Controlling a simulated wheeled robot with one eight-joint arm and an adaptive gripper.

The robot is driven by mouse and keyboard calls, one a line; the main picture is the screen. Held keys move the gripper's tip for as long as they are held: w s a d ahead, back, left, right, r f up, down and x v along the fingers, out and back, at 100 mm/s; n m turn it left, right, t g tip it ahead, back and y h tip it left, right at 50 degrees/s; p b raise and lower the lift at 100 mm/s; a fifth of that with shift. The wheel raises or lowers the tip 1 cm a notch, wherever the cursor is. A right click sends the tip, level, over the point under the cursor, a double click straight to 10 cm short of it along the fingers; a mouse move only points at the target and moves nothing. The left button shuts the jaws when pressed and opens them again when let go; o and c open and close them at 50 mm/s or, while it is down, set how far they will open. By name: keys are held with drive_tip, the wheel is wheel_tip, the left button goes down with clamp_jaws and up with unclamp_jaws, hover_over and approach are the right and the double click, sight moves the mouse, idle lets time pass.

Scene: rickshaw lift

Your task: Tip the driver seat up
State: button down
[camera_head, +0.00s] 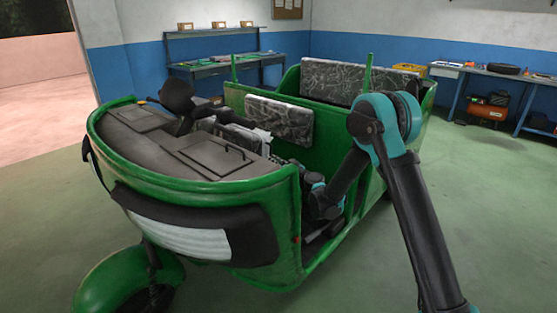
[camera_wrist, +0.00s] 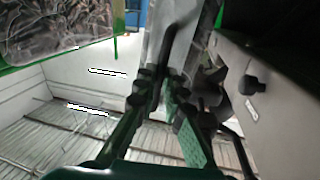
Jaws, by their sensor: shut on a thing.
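The driver seat (camera_head: 250,135) is a marbled grey cushion with a pale edge, low in the cab behind the dashboard. It seems to stand at a slope, partly hidden by the dashboard; its exact tilt I cannot tell. In the wrist view, a pale grey panel (camera_wrist: 182,45), apparently the seat's underside or edge, runs up between my fingers. My gripper (camera_wrist: 165,80) is shut on it. In the head view my arm reaches into the cab from the right side, and the fingertips are hard to make out there. The marbled backrest (camera_head: 280,118) stands upright behind the seat.
The green rickshaw body (camera_head: 290,230) surrounds the cab. The dashboard (camera_head: 215,155) and black handlebar parts (camera_head: 178,97) lie close in front of the seat. The rear bench backrest (camera_head: 345,80) is farther back.

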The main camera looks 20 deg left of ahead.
drive_tip(key=shift+s, duration=0.15)
drive_tip(key=c, duration=1.6)
unclamp_jaws()
drive_tip(key=v, duration=1.2)
